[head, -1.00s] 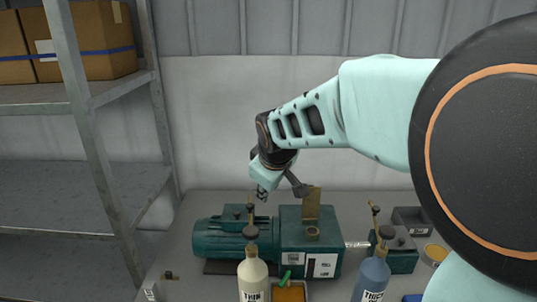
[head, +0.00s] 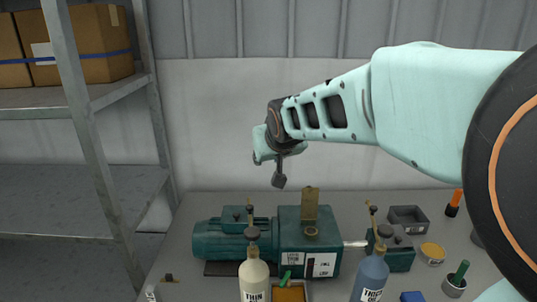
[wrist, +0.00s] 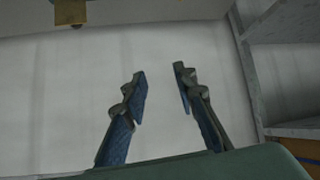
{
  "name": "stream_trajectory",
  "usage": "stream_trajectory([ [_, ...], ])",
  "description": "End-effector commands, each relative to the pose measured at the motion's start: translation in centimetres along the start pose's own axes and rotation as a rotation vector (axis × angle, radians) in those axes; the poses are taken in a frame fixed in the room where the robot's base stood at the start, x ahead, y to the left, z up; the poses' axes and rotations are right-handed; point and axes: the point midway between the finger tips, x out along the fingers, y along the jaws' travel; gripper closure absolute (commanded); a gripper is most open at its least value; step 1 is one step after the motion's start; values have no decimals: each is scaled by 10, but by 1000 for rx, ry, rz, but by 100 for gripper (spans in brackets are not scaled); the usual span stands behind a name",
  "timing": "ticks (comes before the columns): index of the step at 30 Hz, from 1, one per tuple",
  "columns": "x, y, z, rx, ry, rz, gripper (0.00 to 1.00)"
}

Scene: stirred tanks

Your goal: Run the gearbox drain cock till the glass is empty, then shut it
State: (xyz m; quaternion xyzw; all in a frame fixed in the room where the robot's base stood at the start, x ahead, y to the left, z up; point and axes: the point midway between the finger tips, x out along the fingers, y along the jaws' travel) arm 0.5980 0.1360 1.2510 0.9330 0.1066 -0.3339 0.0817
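The green gearbox (head: 290,240) stands on the bench, with an upright brass plate (head: 310,203) and a brass ring on top. Its front has a white label panel with a dark upright slot (head: 310,267); whether this is the glass, and any level in it, is too small to tell. A small green handle (head: 286,277) sticks up at the gearbox's lower front, over an orange-filled tray (head: 289,293); I cannot tell if it is the drain cock. My gripper (head: 279,182) is in the air above the gearbox, touching nothing. In the wrist view its fingers (wrist: 161,85) are apart and empty.
A cream bottle (head: 254,278) and a blue bottle (head: 371,275) stand in front of the gearbox. A green motor (head: 221,241) is at its left. A dark bin (head: 408,219) and small pots are at right. Metal shelving (head: 85,200) stands at left.

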Motion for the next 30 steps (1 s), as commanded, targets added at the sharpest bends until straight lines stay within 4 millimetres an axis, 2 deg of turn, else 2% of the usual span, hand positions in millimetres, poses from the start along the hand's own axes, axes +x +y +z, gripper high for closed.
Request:
stream_trajectory([
  [5, 1, 0, 1, -10, -4, 0, 74],
  [10, 8, 2, 16, -157, -58, 4, 74],
  [20, 27, 4, 80, -796, -286, -96, 74],
  [30, 34, 2, 146, -1438, -445, -402, 74],
])
